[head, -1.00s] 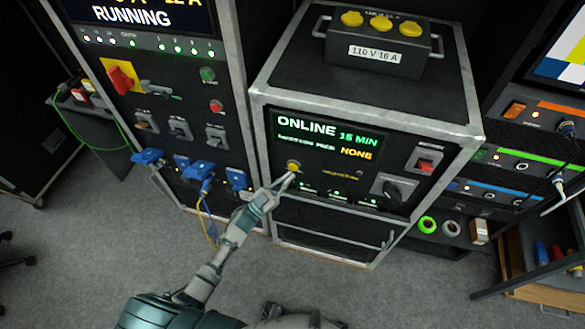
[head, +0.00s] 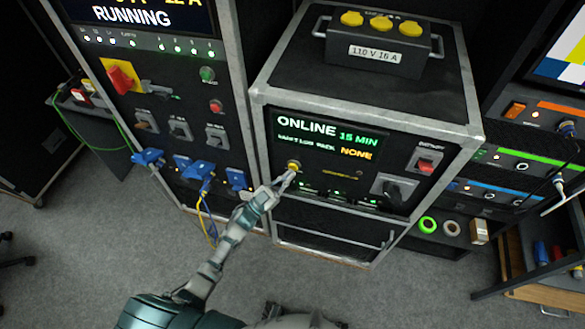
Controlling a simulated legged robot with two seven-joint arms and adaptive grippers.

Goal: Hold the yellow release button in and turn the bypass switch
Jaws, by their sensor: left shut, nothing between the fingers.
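The yellow release button (head: 293,165) sits at the left of the middle rack's front panel, below the display (head: 328,138) reading ONLINE 15 MIN and NONE. My left gripper (head: 290,174) is shut and empty, its tips at the lower edge of the button. I cannot tell whether they touch it or whether it is pressed in. A dark rotary switch (head: 397,191) on a grey plate, likely the bypass switch, is at the panel's right. My right gripper is not in view.
A black box labelled 110 V 16 A (head: 377,45) stands on the middle rack. The left rack carries blue plugs (head: 190,166) and a red rotary switch (head: 121,78). A green tape roll (head: 428,224) lies at right. Grey floor is clear in front.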

